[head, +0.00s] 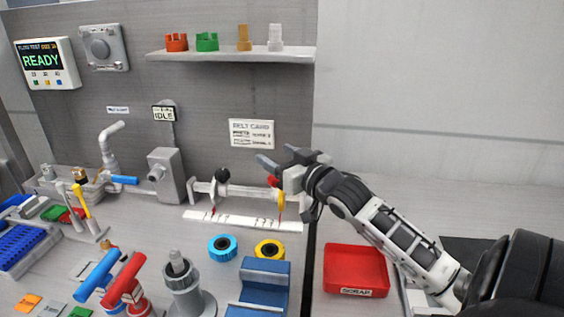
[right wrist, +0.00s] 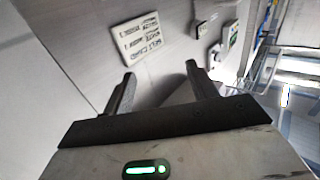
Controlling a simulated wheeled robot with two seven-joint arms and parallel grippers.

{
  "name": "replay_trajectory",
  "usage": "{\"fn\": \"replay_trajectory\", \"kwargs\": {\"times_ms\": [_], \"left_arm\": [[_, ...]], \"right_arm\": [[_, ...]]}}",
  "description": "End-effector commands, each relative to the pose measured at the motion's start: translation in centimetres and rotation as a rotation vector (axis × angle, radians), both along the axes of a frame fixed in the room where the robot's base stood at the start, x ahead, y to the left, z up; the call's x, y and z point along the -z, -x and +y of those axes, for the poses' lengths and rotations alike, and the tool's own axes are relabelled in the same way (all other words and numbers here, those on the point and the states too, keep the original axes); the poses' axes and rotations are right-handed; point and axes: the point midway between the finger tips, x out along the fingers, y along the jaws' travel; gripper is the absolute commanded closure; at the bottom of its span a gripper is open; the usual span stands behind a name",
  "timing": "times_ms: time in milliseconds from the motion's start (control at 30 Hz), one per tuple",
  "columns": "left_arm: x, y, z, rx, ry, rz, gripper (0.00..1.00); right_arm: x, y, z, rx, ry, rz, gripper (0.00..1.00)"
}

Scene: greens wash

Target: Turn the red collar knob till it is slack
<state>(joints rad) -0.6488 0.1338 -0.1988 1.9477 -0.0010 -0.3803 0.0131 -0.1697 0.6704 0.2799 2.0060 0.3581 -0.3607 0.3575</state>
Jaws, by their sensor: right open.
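The small red collar knob (head: 273,181) shows in the head view at the right end of the horizontal shaft (head: 245,191), beside a yellow collar (head: 281,199). My right gripper (head: 278,155) is just above and slightly right of the knob, its fingers apart and pointing left toward the back panel. It looks empty. In the right wrist view the two fingers of my right gripper (right wrist: 159,76) are spread with nothing between them. The knob does not show there. Part of the shaft's right end is hidden behind the gripper. My left gripper is not in view.
A black knob (head: 222,175) sits at the shaft's left, by a grey motor block (head: 166,175). A white scale strip (head: 240,220) lies below. Blue (head: 222,239) and yellow rings (head: 269,241) stand in front. A red scrap tray (head: 356,262) is under my right arm.

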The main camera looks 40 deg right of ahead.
Motion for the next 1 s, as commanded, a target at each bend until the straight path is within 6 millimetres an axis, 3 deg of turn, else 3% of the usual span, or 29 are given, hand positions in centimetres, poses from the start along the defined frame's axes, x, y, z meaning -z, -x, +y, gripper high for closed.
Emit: {"fn": "replay_trajectory", "kwargs": {"times_ms": [200,400,1000], "left_arm": [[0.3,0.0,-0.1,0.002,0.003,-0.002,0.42],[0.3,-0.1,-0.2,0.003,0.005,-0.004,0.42],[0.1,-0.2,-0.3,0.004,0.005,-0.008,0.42]], "right_arm": [[-2.1,3.7,3.1,-0.001,-0.002,-0.001,0.42],[-3.5,6.0,5.1,0.000,0.000,0.000,0.42],[-4.0,6.9,5.8,0.001,0.000,0.000,0.42]]}}
